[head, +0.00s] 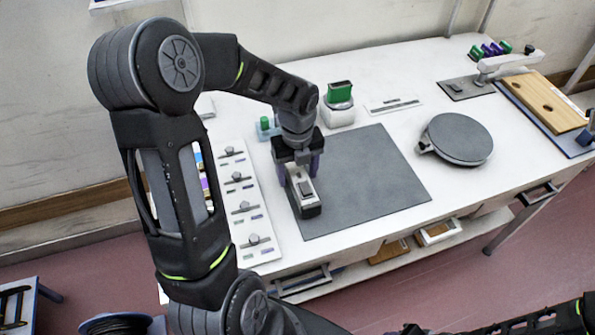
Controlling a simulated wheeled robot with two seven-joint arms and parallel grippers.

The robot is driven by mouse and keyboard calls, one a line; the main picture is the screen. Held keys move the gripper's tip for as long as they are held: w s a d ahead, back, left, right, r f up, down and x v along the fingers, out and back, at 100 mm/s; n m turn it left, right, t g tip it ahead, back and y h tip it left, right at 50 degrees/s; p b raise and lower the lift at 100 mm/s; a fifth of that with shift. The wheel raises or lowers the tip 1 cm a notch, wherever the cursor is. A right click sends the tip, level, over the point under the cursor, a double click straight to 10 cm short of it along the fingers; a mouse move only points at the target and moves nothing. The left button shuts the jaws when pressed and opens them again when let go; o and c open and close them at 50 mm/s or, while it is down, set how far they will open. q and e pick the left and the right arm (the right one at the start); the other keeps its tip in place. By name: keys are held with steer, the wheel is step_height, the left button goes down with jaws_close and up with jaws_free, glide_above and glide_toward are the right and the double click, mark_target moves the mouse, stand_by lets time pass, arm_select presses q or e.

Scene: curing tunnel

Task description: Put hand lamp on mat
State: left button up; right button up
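A white and black block-like thing, which I take to be the hand lamp (304,198), is over the left part of the grey mat (375,190). Its dark front end points toward the table's near edge. My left gripper (299,168) points down over the lamp's rear part, with one dark finger on each side of it. I cannot tell whether the fingers press on the lamp, or whether its underside touches the mat. The gripper hides the lamp's far end. Part of my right arm shows at the bottom right; its gripper is not visible.
A white panel with several knobs (245,210) lies left of the mat. Behind the mat stands a white holder with a green block (339,95). A round grey plate (460,138) is at the right, near a wooden board (543,102). The mat's middle and right are bare.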

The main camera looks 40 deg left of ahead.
mark_target(298, 172)
arm_select(q)
steer(key=shift+r, duration=0.1)
steer(key=shift+r, duration=0.15)
step_height(298, 172, up, 12)
steer(key=shift+b, duration=0.3)
